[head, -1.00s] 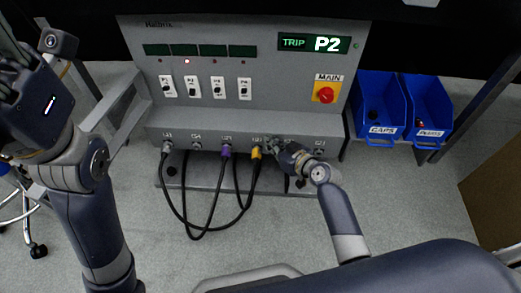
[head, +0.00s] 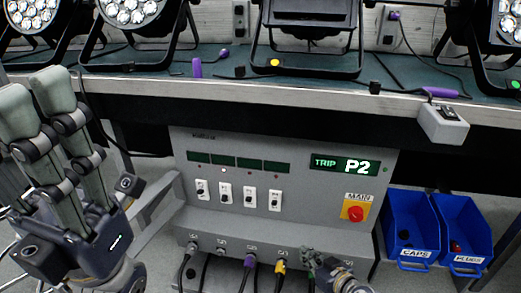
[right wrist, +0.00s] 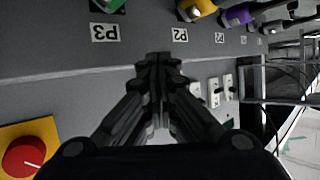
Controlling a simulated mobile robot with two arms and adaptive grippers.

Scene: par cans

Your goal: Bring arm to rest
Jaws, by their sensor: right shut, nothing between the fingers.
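My right gripper (head: 312,260) is low in front of the grey power unit (head: 300,225), near its row of sockets. In the right wrist view its fingers (right wrist: 158,62) are closed together with nothing between them. The upside-down P3 and P2 labels show beyond the fingertips. My left gripper (head: 32,92) is raised at the left of the head view, its fingers pointing up, apart and empty. The yellow plug (head: 280,267) sits in the socket row left of my right gripper, and the purple plug (head: 250,262) is further left.
The display (head: 343,164) reads TRIP P2. A red main knob (head: 355,212) is on the panel. Blue bins for caps (head: 413,254) and plugs (head: 467,260) stand right of the unit. Stage lights (head: 315,40) stand on the bench (head: 215,90) above.

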